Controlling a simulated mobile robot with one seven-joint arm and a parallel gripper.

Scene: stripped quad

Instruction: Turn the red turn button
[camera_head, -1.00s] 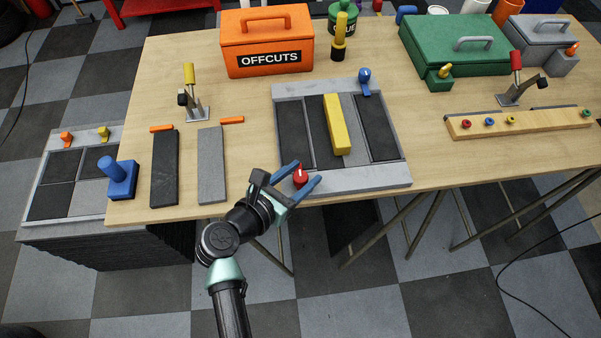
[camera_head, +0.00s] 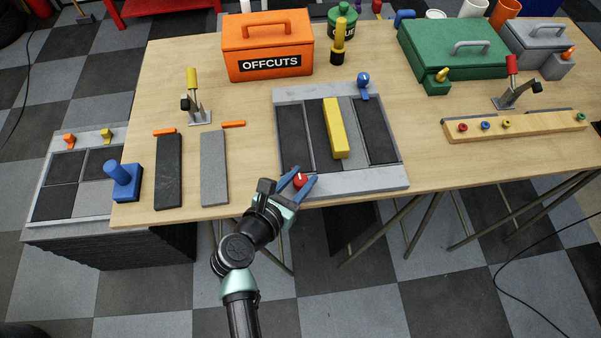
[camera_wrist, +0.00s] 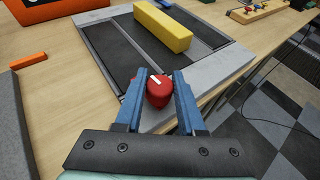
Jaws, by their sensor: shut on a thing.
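The red turn button (camera_head: 300,180) sits on the near left corner of a grey frame (camera_head: 360,184) on the table. In the wrist view the red turn button (camera_wrist: 158,92) shows a white mark on its top. My gripper (camera_head: 298,181) reaches in from the table's front edge, its two blue fingers on either side of the button. In the wrist view my gripper (camera_wrist: 157,90) is shut on the button, with the fingertips against its sides. The button's lower part is partly hidden by the fingers.
A yellow bar (camera_head: 335,128) lies across the dark panels of the frame. A blue turn button (camera_head: 363,80) is at the frame's far right corner. Dark and grey slabs (camera_head: 213,168) lie to the left. An orange box (camera_head: 267,50) stands behind.

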